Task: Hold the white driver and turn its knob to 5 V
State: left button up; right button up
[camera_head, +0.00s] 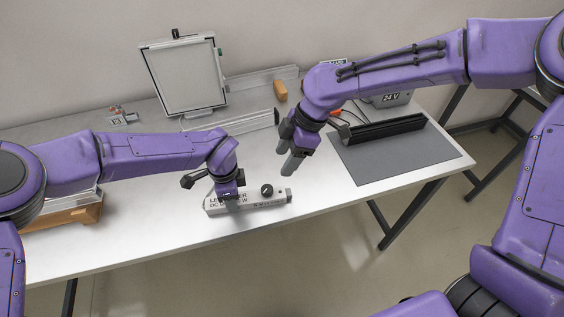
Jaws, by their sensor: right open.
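The white driver (262,202) lies near the table's front edge, with printed lettering along its front face. Its black knob (267,190) stands up right of the middle; the exact setting is too small to read. My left gripper (231,195) points down at the driver's left half and covers part of the lettering. Its fingertips are largely hidden, so I cannot tell whether they are closed on the body. My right gripper (290,160) is open and empty, pointing down, above and right of the knob and apart from the driver.
A framed light panel (187,76) stands at the back, with metal profiles (240,123) before it. A dark grey mat (400,158) with a black profile (388,129) lies at right. A wooden piece (280,90) stands behind. The tabletop between driver and mat is clear.

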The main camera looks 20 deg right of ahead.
pick_arm(q)
jog(key=o, duration=1.3)
